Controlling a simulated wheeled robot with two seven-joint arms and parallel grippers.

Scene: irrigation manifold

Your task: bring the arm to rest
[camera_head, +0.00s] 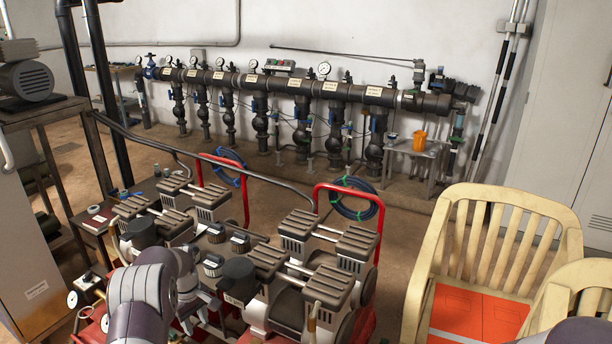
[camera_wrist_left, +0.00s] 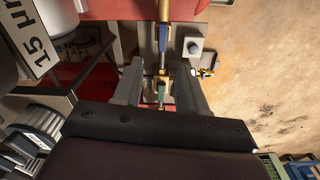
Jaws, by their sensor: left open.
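My left arm (camera_head: 150,285) comes in at the bottom left of the head view, in front of the compressor machine (camera_head: 268,258). Its left gripper (camera_head: 203,309) is low beside the machine and partly hidden by the arm. In the left wrist view the gripper (camera_wrist_left: 160,78) has two grey fingers spread apart, with nothing clearly held. A thin metal fitting with brass and blue parts (camera_wrist_left: 163,45) shows beyond and between the fingers; whether they touch it I cannot tell. Part of my right arm (camera_head: 572,333) shows at the bottom right; its gripper is out of view.
Cream slatted chairs (camera_head: 503,212) stand at the right, one with an orange seat. A red-framed hose cart (camera_head: 376,195) borders the machine. A dark pipe manifold (camera_head: 300,86) runs along the wall. A metal cabinet (camera_head: 28,235) is at the left. Open floor (camera_head: 405,200) lies between.

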